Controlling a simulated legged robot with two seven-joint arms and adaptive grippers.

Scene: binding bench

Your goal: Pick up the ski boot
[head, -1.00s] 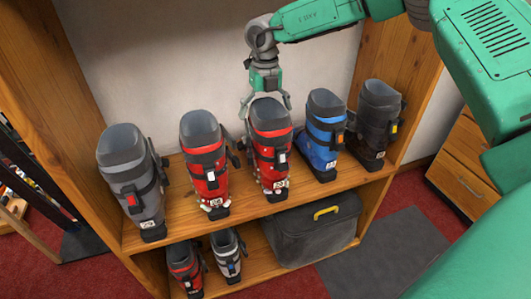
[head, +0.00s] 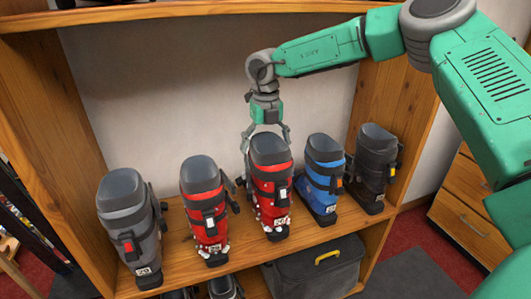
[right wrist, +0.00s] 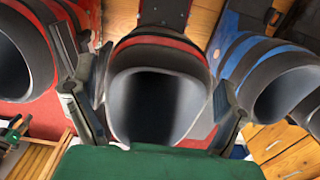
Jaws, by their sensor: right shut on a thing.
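A red and black ski boot (head: 270,187) stands upright in the middle of the row on the upper shelf. My right gripper (head: 266,146) comes down from above it, with one finger on each side of its dark cuff, shut on it. In the right wrist view the same boot's open top (right wrist: 158,95) sits between the two fingers of the right gripper (right wrist: 156,106). The boot's sole appears to be still at the shelf; I cannot tell whether it touches. My left gripper is not in view.
On the left stand a grey boot (head: 127,225) and another red boot (head: 205,205); on the right, a blue boot (head: 323,180) and a dark boot (head: 374,168). The wooden shelf (head: 180,262) has side walls close by. A grey case (head: 320,272) sits below.

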